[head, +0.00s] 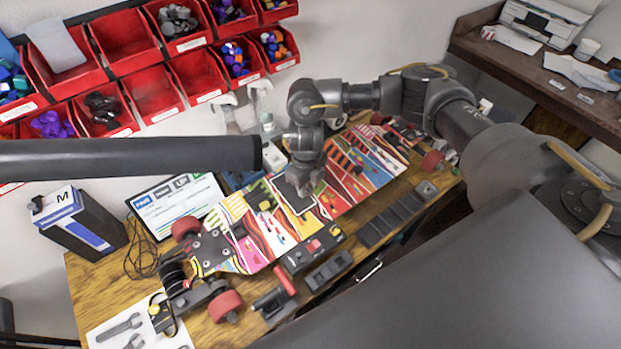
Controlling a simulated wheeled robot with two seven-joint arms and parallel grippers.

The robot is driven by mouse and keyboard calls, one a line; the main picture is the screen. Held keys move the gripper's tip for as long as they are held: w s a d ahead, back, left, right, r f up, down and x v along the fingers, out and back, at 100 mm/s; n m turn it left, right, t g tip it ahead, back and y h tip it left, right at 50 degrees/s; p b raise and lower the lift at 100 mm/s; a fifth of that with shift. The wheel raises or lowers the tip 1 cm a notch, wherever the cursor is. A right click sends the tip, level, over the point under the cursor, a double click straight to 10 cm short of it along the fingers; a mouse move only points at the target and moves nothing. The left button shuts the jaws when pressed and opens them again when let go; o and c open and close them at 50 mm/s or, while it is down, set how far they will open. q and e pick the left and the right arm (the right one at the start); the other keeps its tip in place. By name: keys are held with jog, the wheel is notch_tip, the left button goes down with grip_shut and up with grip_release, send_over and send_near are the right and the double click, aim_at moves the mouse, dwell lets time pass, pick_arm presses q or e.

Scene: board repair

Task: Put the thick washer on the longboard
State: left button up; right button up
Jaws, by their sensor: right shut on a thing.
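The longboard (345,190) lies on the wooden table with its bright striped deck facing up. A truck with red wheels (225,305) shows at its near left end, and another red wheel (432,161) at its far right end. My right gripper (306,188) points down over the middle of the deck, at a dark rectangular pad (290,198). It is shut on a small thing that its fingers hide. I cannot make out the thick washer anywhere. A dark link of my left arm (130,157) crosses from the left; its gripper does not show.
Red bins (155,92) hang on the wall at the back. A tablet (180,205) and a dark box (85,225) stand at the left. Black trays (398,213) and a red-handled tool (275,298) line the front edge. A printer (540,22) stands on another desk.

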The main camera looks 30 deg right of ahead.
aim_at(311, 205)
jog(key=m, duration=0.1)
jog(key=d+f+m, duration=0.1)
jog(key=shift+s+m, duration=0.2)
jog(key=shift+m, duration=0.1)
jog(key=shift+f+b, duration=2.45)
jog(key=shift+f, duration=0.35)
jog(key=shift+f+b, duration=0.55)
jog(key=shift+f, duration=0.1)
jog(key=o, duration=0.9)
jog(key=shift+c, duration=0.8)
jog(key=shift+r, duration=0.1)
